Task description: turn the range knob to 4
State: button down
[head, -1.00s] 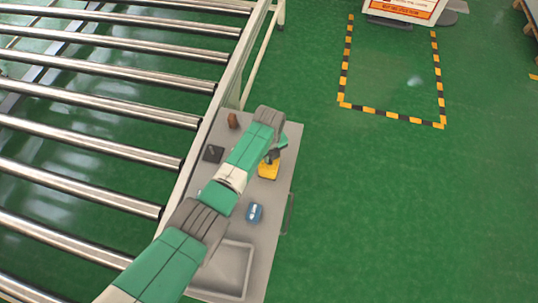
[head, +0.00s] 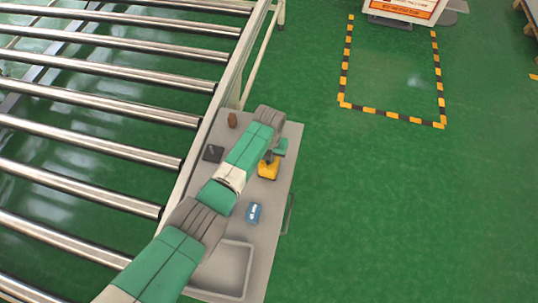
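A small yellow object (head: 268,171) sits on the grey worktop (head: 283,185), just right of my arm's far end. My gripper (head: 267,158) seems to be the dark part at its upper edge, close above or touching it. The green end of my wrist shows just right of the arm. The gripper's fingers are too small and dark to show whether they are open or shut. A flat black object (head: 213,153) lies left of my arm. No range knob or number marking can be made out on any object.
A blue object with a white patch (head: 253,213) lies nearer on the worktop, above a grey tray (head: 238,262). A brown object (head: 232,120) stands at the far left corner. A roller conveyor (head: 110,155) runs along the left side. Open green floor is on the right.

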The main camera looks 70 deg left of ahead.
dwell(0.4)
jog(key=c, duration=1.5)
grip_release()
jog(key=shift+r, duration=0.1)
notch_tip(320, 180, up, 8)
jog(key=shift+f+p, duration=0.15)
jog(key=shift+p, duration=0.75)
